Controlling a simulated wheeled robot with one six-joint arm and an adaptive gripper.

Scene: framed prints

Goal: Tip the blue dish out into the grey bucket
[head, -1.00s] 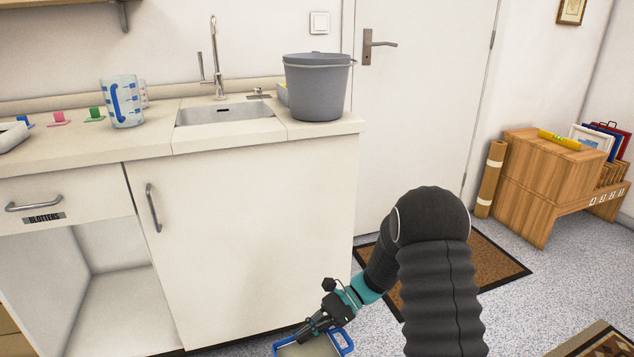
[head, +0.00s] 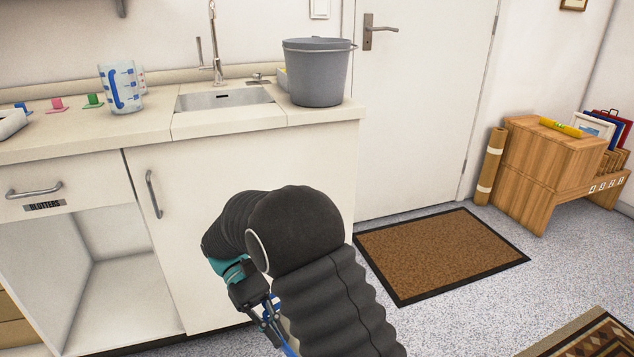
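The grey bucket (head: 316,76) stands upright on the right end of the counter, just right of the sink. From here I cannot see into it. My gripper (head: 276,328) is low in front of the cabinet, well below the counter top. It is shut on the blue dish (head: 288,347), of which only a bit of blue rim and a pale part show. My arm hides most of the dish, so its tilt and contents cannot be told.
The sink (head: 225,99) with a tall tap lies left of the bucket. The cabinet has an open bay (head: 120,290).

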